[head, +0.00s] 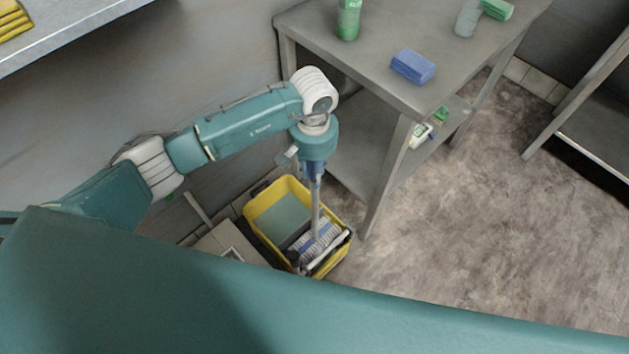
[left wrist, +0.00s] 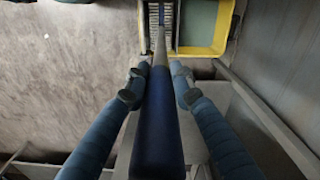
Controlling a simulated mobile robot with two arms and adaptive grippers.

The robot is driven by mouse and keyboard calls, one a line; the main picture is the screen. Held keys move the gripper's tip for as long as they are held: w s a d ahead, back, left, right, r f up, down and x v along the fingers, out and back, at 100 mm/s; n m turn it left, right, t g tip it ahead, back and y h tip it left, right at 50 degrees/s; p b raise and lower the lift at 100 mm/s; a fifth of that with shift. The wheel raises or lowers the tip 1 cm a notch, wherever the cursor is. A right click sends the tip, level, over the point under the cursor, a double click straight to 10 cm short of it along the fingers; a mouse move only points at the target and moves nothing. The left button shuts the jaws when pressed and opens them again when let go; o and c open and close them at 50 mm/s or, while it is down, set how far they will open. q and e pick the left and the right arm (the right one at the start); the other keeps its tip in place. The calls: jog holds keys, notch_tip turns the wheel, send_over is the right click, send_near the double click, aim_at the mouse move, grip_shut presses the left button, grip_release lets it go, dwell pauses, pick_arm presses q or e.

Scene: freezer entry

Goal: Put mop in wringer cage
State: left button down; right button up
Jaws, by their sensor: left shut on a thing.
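The mop is upright, with a blue grip (left wrist: 157,135) and a grey pole (head: 316,212). My left gripper (head: 314,176) is shut on the blue grip, above the yellow bucket (head: 262,200). In the left wrist view its two fingers (left wrist: 157,88) flank the handle. The pole runs down to the striped wringer area (head: 314,241) at the bucket's near right end. The mop's head cannot be told clearly from the wringer cage there, so its depth in the cage is unclear. My right gripper is not in view.
A steel table (head: 375,75) stands behind the bucket, its leg close to the bucket's right. It bears a blue sponge (head: 412,66) and a green bottle (head: 348,20). A wall (head: 130,85) is at the left. Open floor (head: 450,245) lies to the right.

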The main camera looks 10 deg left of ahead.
pick_arm(q)
notch_tip(320, 180, down, 3)
jog(key=shift+b, duration=0.7)
jog(key=shift+f, duration=0.35)
jog(key=c, duration=1.5)
grip_release()
jog(key=shift+f, duration=0.1)
jog(key=shift+o, duration=0.2)
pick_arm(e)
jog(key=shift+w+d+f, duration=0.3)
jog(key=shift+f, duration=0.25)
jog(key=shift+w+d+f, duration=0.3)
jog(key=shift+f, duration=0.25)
